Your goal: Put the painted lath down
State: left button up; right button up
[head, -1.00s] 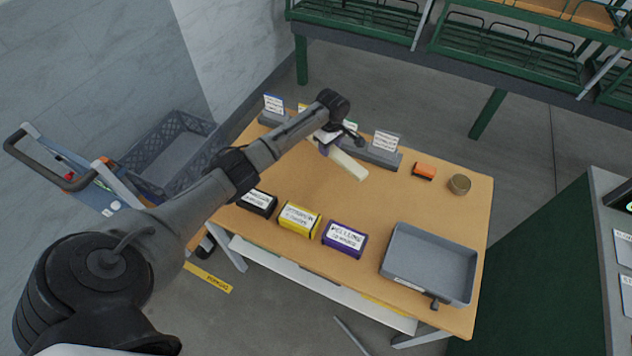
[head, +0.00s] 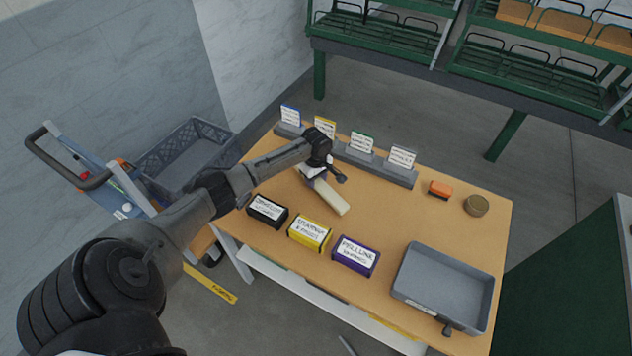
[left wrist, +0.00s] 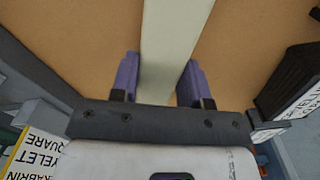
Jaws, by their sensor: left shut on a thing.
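A pale cream lath (head: 332,197) is in my left gripper (head: 316,177). In the head view it points toward the lower right, over the bare table (head: 385,210) between the card holder and the boxes. In the left wrist view the lath (left wrist: 172,38) runs away between the two purple fingers of the left gripper (left wrist: 158,78). The gripper is shut on it near one end. I cannot tell whether the lath touches the tabletop. My right gripper is not in view.
A grey holder (head: 372,168) with several cards stands behind. Black (head: 267,211), yellow (head: 310,233) and purple (head: 355,255) boxes line the front. A grey tray (head: 444,287), an orange block (head: 440,189) and a round tin (head: 476,205) are right.

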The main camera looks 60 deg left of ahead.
pick_arm(q)
jog(key=shift+f, duration=0.55)
jog(key=o, duration=1)
jog(key=shift+f, duration=0.1)
jog(key=shift+r+p, duration=1.8)
jog(key=shift+r, duration=4.4)
